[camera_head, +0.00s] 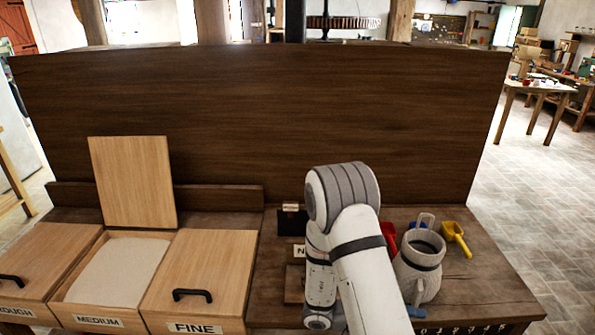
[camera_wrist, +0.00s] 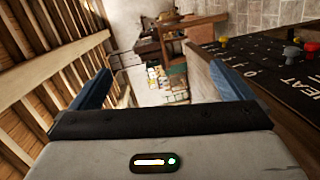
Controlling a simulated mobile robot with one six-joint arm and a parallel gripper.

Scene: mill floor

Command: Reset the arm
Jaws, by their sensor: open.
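My gripper (camera_wrist: 161,86) shows in the wrist view with its two blue fingers wide apart and nothing between them. Beyond the fingers are the floor and distant furniture. In the head view my white and grey arm is bent over the middle of the bench (camera_head: 470,285). My gripper cannot be clearly made out there.
Bins marked ROUGH (camera_head: 45,262), MEDIUM (camera_head: 70,308) and FINE (camera_head: 205,270) stand left. MEDIUM is open, with pale contents and a raised lid (camera_head: 133,180). Right of my arm are a grey jug (camera_head: 418,268), a red scoop (camera_head: 389,236) and a yellow scoop (camera_head: 455,235). A tall panel (camera_head: 260,110) stands behind.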

